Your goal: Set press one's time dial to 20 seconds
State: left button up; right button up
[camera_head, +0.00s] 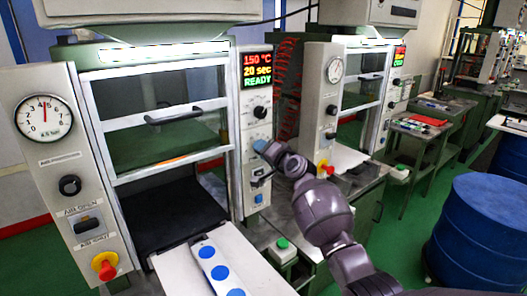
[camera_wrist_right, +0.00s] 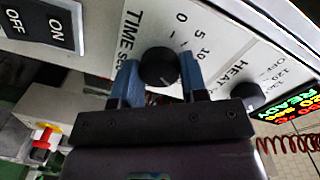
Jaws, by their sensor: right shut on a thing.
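Press one (camera_head: 88,120) stands at the left in the head view. Its display (camera_head: 257,70) reads 150 °C, 20 sec, READY; part of it shows in the right wrist view (camera_wrist_right: 297,103). The time dial (camera_wrist_right: 158,66) is a round black knob on the white panel, under TIME lettering and a scale. My right gripper (camera_head: 264,148) is shut on this dial, with its blue fingers (camera_wrist_right: 160,80) on either side of it. In the head view the dial is hidden by the gripper. My left gripper is not in view.
The heater knob (camera_wrist_right: 246,95) sits close beside the right finger. A black ON/OFF switch (camera_wrist_right: 40,25) lies on the other side. Below the panel is a green button (camera_head: 283,243). A white strip with blue discs (camera_head: 220,272) lies before the press. A second press (camera_head: 322,100) stands to the right.

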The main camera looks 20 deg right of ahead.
jog(key=o, duration=0.9)
jog(key=shift+s, duration=0.1)
jog(key=v, duration=1)
jog(key=shift+s+d, duration=0.15)
jog(key=shift+s, duration=0.15)
jog(key=s+f+n+g+h, duration=0.3)
jog(key=s+f+n+g, duration=0.3)
jog(key=s+f, duration=1.35)
jog(key=s+f+n+g+h, duration=0.2)
jog(key=s+g+h, duration=0.35)
jog(key=s, duration=2.05)
jog(key=w+f+t, duration=0.2)
jog(key=f, duration=0.1)
jog(key=w+f+t+y, duration=0.1)
jog(key=w+f+t, duration=0.1)
jog(key=f, duration=0.2)
jog(key=w+f+t+y, duration=0.1)
jog(key=w+f+t, duration=0.1)
jog(key=w+f, duration=0.1)
jog(key=shift+w+d+f+t, duration=0.1)
jog(key=shift+d+f+t, duration=0.15)
jog(key=shift+d+f, duration=0.15)
